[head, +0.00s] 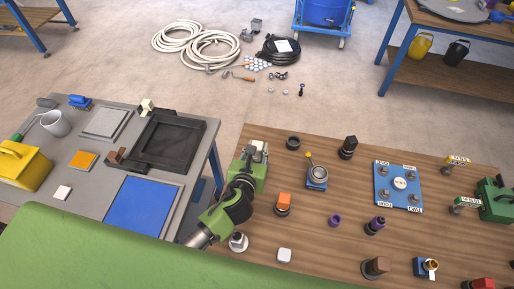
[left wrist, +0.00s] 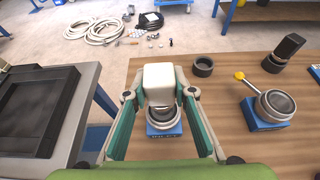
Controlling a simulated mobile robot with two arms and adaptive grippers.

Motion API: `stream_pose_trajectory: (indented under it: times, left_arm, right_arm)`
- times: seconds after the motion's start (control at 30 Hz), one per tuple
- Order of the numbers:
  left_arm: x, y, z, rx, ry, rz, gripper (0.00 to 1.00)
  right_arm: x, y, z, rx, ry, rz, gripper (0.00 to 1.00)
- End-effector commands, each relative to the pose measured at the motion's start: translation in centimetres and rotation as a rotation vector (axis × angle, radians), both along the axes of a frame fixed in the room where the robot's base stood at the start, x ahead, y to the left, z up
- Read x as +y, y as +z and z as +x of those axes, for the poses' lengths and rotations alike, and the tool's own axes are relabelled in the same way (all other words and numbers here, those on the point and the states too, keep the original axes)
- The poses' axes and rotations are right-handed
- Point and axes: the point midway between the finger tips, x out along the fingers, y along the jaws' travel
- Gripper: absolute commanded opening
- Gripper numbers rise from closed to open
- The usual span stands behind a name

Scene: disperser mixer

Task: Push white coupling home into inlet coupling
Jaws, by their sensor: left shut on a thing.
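The white coupling (left wrist: 159,82) is a pale rounded block between the fingers of my left gripper (left wrist: 160,97), which is shut on it. The inlet coupling (left wrist: 165,114) is a metal ring on a blue base with a white label, directly below the white block in the left wrist view. The coupling lines up over the ring; I cannot tell how deep it sits. In the head view my left gripper (head: 256,152) is at the left end of the wooden table and hides most of the inlet. My right gripper is not in view.
A dark ring (left wrist: 203,67) and a second blue-based fitting with a yellow-knobbed lever (left wrist: 273,107) stand to the right on the wooden table (head: 330,180). The grey table with a black tray (head: 172,140) is on the left, across a gap.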

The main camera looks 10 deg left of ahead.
Motion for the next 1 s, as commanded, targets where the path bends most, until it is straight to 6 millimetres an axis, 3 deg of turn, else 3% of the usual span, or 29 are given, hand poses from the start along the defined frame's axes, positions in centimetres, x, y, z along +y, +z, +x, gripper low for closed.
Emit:
stream_pose_trajectory:
  times: [1.0]
  left_arm:
    - [0.0, -2.6, 0.0, -0.002, -0.001, 0.000, 0.00]
  right_arm:
    - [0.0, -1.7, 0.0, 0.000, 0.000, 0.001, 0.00]
